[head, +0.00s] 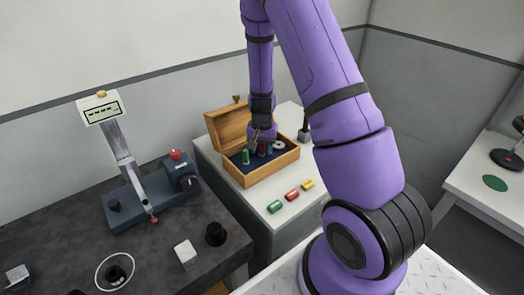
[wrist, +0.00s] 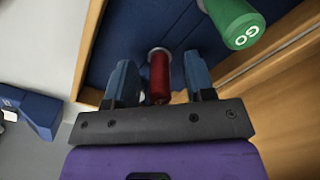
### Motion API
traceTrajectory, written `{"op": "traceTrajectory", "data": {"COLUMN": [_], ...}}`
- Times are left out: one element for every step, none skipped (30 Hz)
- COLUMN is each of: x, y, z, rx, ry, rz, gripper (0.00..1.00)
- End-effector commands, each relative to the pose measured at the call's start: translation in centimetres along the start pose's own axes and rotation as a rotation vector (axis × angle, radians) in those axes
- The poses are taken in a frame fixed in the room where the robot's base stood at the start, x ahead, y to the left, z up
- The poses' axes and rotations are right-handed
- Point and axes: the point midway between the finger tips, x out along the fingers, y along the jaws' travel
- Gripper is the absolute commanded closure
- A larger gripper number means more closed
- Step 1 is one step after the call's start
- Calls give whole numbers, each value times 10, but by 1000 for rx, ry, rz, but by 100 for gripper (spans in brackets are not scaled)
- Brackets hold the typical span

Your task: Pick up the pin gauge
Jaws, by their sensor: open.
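The open wooden case (head: 275,169) has a blue lining and holds upright pins. A red pin gauge (wrist: 160,75) stands between the two fingers of my gripper (wrist: 160,84) in the wrist view, with clear gaps on both sides. My gripper is open and reaches down into the case in the head view (head: 262,137), where it partly hides the red pin (head: 262,150). A green pin marked GO (wrist: 232,22) stands to the right in the wrist view; it also shows at the left of the case in the head view (head: 246,157).
Green (head: 275,207), red (head: 291,195) and yellow (head: 307,184) pieces lie on the white bench in front of the case. The raised lid (head: 228,124) stands behind it. A dark bench (head: 55,235) at the left carries a gauge stand (head: 125,160).

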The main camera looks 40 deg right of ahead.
Motion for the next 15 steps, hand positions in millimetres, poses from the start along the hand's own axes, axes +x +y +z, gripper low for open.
{"op": "traceTrajectory", "data": {"x": [1,1,1,1,1,1,1,1,1,1,1,1,1,1,0], "y": [0,0,0,0,0,0,0,0,0,0,0,0,0,0,0], "z": [0,0,0,0,0,0,0,0,0,0,0,0,0,0,0], "rx": [0,0,0,0,0,0,0,0,0,0,0,0,0,0,0], "ry": [0,0,0,0,0,0,0,0,0,0,0,0,0,0,0], "rz": [0,-1,-1,-1,0,0,0,0,0,0,0,0,0,0,0], "gripper": [51,51,51,51,51,51,55,62,71,78,85,94,100,100,100]}}
